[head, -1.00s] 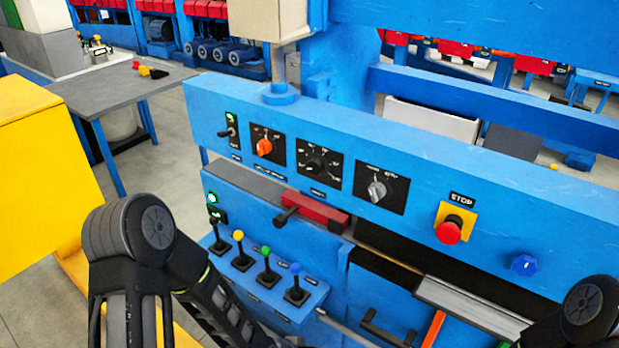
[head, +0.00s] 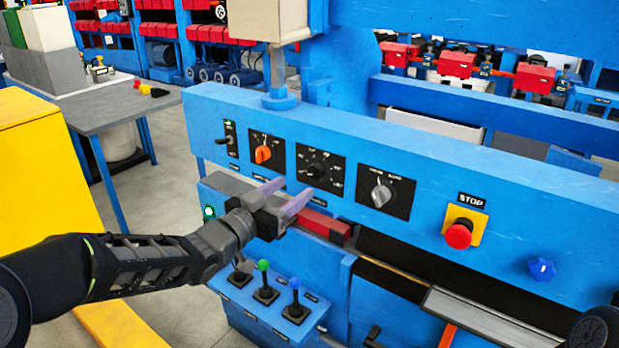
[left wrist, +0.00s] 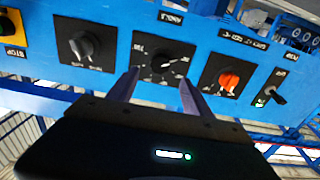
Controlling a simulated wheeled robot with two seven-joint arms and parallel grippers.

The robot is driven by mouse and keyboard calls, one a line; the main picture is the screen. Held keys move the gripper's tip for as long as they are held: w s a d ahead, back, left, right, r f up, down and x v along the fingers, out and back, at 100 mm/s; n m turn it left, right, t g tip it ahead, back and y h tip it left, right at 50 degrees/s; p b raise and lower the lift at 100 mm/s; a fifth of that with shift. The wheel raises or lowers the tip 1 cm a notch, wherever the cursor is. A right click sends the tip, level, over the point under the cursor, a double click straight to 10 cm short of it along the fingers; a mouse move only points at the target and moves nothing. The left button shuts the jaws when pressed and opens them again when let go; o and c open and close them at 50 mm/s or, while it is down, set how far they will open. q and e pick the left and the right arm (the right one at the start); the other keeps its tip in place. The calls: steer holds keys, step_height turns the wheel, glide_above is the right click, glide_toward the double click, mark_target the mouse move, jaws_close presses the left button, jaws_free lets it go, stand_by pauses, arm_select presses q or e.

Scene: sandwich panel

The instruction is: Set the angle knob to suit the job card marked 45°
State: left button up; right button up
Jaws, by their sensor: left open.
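The black knob on the middle dial plate, which I take for the angle knob (head: 318,167), sits on the blue panel between an orange knob and a grey knob. It also shows in the left wrist view (left wrist: 160,64), with pale marks around it; I cannot read its setting. My left gripper (head: 284,195) is open and empty, below and in front of this dial. In the left wrist view its two fingers (left wrist: 157,83) point at the dial, one on each side, apart from the knob. I see no job card marked 45°. My right gripper is out of view.
Beside the dial are an orange knob (head: 263,154) and a grey knob (head: 381,194). A red stop button (head: 458,234) and a blue knob (head: 541,269) are further right. Coloured levers (head: 265,285) stand below my left gripper. A red block (head: 320,226) lies close behind it.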

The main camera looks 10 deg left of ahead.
mark_target(314, 174)
arm_select(q)
steer(key=x, duration=0.7)
steer(key=shift+w, duration=0.25)
steer(key=shift+c, duration=0.5)
jaws_close()
